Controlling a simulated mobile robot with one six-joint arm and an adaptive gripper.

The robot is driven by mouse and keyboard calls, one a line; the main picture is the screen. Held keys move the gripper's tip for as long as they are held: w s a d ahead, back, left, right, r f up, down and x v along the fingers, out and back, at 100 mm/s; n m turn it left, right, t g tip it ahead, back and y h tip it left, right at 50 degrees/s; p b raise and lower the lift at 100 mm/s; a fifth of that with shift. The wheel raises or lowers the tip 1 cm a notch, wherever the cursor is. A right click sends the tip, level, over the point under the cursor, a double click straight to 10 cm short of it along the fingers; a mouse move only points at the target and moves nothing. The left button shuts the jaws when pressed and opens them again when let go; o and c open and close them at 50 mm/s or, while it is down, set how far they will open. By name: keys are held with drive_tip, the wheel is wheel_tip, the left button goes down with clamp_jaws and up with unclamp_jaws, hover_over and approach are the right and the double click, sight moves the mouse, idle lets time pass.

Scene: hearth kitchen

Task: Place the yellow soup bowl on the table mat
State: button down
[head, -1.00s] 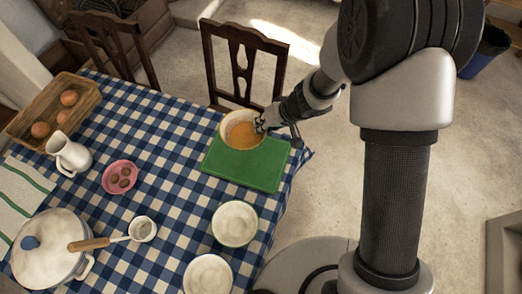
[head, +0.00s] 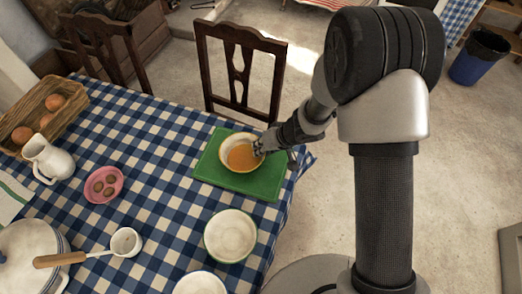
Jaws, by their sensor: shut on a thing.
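The yellow soup bowl (head: 224,162), with a pale rim and orange soup inside, is over the middle of the green table mat (head: 213,180) in the head view. It looks level and very low. I cannot tell whether its base touches the mat. My gripper (head: 258,148) reaches in from the right and is shut on the bowl's right rim. The fingers hide a small part of that rim. The mat lies flat near the table's right far corner, and its edges show around the bowl.
Two pale empty bowls (head: 231,236) stand nearer on the checked tablecloth (head: 150,185). A ladle (head: 125,242), white pot (head: 30,262), pink dish (head: 103,185), white jug (head: 47,158) and basket (head: 72,96) are on the left. A wooden chair (head: 240,70) stands behind the mat.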

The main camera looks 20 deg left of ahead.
drive_tip(key=shift+r, duration=0.1)
drive_tip(key=c, duration=1.7)
unclamp_jaws()
drive_tip(key=p+v, duration=0.7)
drive_tip(key=v, duration=0.5)
